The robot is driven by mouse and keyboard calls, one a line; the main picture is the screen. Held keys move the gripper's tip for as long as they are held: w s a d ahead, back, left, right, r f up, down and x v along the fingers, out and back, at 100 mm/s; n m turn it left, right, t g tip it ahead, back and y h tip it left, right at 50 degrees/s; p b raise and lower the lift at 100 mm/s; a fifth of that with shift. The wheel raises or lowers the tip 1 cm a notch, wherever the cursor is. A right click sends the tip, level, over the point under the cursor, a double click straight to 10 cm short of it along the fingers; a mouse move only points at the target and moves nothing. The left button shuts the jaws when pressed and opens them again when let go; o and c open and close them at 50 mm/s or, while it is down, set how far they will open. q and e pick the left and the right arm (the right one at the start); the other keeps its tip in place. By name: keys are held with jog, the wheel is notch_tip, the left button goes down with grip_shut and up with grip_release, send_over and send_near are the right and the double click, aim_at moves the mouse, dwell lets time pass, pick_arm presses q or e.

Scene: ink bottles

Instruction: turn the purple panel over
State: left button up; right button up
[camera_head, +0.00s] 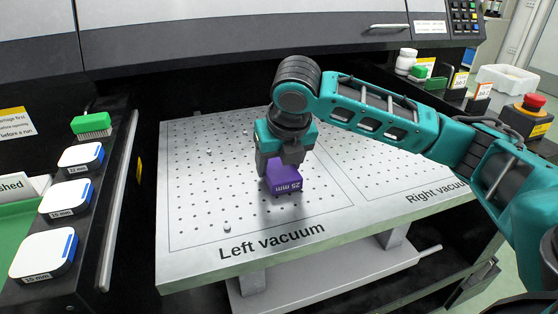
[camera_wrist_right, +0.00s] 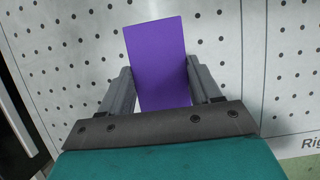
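The purple panel (camera_head: 284,178) is a small block marked "25 mm" on its front edge. It is on or just above the left vacuum area of the perforated table (camera_head: 190,225). My right gripper (camera_head: 280,165) points down at it. In the right wrist view the purple panel (camera_wrist_right: 158,62) lies between the two fingers of the right gripper (camera_wrist_right: 160,85), close to both. Whether the fingers press on it is hard to tell. My left gripper is not in view.
White blocks with blue edges (camera_head: 42,254) and a green brush (camera_head: 92,124) stand on the left ledge. A red emergency button (camera_head: 534,102) and a white bin (camera_head: 506,78) are at the right. Small pegs (camera_head: 227,228) stand on the table, which is otherwise largely clear.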

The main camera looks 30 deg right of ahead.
jog(key=o, duration=0.5)
jog(key=shift+o, duration=0.2)
jog(key=shift+r, duration=0.1)
pick_arm(q)
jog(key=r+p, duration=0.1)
jog(key=p, duration=0.2)
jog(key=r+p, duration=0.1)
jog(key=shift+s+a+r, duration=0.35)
pick_arm(e)
jog(key=v, duration=1.2)
jog(key=shift+s+r, duration=0.3)
